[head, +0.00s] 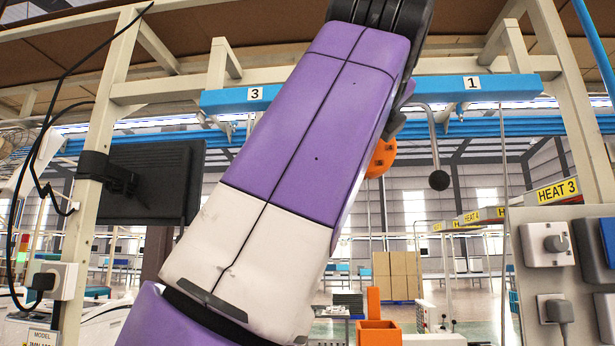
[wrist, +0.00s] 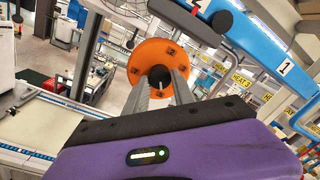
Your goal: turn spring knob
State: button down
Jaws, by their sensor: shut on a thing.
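An orange round flange (wrist: 140,66) with dark bolts shows in the wrist view. A small dark spring knob (wrist: 158,76) sits at its middle, partly hidden by the fingers. My gripper (wrist: 164,84) has its two grey fingers reaching up to the knob and is shut on it. In the head view, part of the orange flange (head: 381,157) shows at the right side of my purple and white arm. The arm hides the fingers and the knob there.
A blue beam (head: 400,94) with labels 3 and 1 runs overhead. A black ball (head: 439,180) hangs on a curved rod right of the flange. A dark monitor (head: 155,182) is at left. Grey switch boxes (head: 570,260) stand at right. Several workbenches lie behind.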

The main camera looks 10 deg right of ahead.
jog(key=shift+a+f, duration=0.1)
jog(key=shift+f, duration=0.15)
dwell(0.3)
jog(key=c, duration=1.1)
grip_release()
jog(key=shift+r, duration=0.1)
jog(key=shift+o, duration=0.2)
jog(key=shift+s, duration=0.1)
